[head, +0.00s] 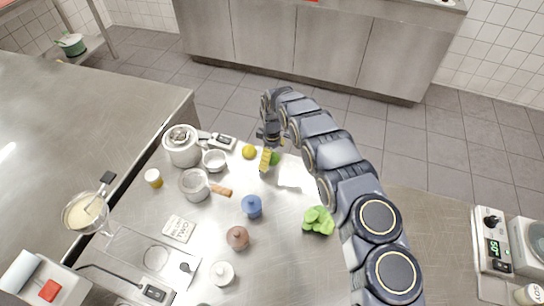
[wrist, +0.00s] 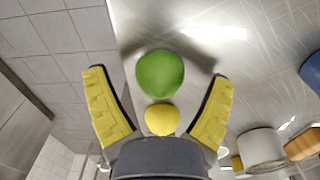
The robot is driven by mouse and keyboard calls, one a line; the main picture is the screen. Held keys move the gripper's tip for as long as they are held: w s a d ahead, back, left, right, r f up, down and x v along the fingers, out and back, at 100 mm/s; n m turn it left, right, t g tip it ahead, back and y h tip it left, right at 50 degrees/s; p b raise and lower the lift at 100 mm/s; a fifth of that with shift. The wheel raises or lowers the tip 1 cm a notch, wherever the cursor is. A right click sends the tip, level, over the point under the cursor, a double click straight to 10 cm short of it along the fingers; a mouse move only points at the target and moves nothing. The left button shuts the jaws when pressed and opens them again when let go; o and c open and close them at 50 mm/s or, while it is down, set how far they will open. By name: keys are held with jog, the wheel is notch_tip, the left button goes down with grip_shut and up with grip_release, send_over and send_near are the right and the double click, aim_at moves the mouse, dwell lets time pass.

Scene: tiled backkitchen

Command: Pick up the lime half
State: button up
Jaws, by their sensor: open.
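The lime half (head: 275,158) shows as a small green piece on the steel counter at its back edge, partly hidden by my gripper. In the wrist view it is a rounded green dome (wrist: 160,74), centred between the yellow fingers. Its cut face is not visible. My gripper (head: 271,157) is open, with one finger on each side of the lime in the wrist view (wrist: 158,84). I see a gap on both sides and no contact. I cannot tell the exact height of the fingertips above the counter.
A yellow lemon-like fruit (head: 249,152) sits just left of the lime; it also shows in the wrist view (wrist: 161,120). A white bowl (head: 214,161), a strainer (head: 195,185), a blue jar (head: 252,206) and a green crumpled cloth (head: 318,221) stand nearby. Counter right of the lime is mostly clear.

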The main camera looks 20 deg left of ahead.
jog(key=c, duration=1.2)
jog(key=shift+r, duration=0.1)
jog(key=shift+c, duration=0.2)
